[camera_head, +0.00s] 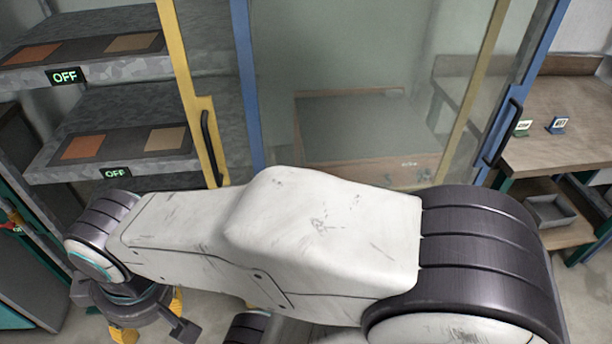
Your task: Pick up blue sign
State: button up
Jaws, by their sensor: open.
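The blue sign (557,126) is small and stands on the wooden workbench (560,160) at the right. It has a blue base and a white face; its lettering is too small to read. My gripper (152,328) is at the lower left, partly cut off by the bottom edge of the picture. It is open, and nothing shows between its fingers. It is far from the blue sign, on the opposite side of the view.
A green sign (522,128) stands just left of the blue one. Glass doors with a yellow frame (187,85) and a blue frame (245,85) stand ahead. Shelves (95,185) with "OFF" displays are at the left. A grey tray (550,208) sits below the workbench.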

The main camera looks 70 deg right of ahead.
aim_at(557, 124)
jog(key=z, duration=2.8)
jog(key=l+z, duration=0.4)
jog(key=l, duration=2)
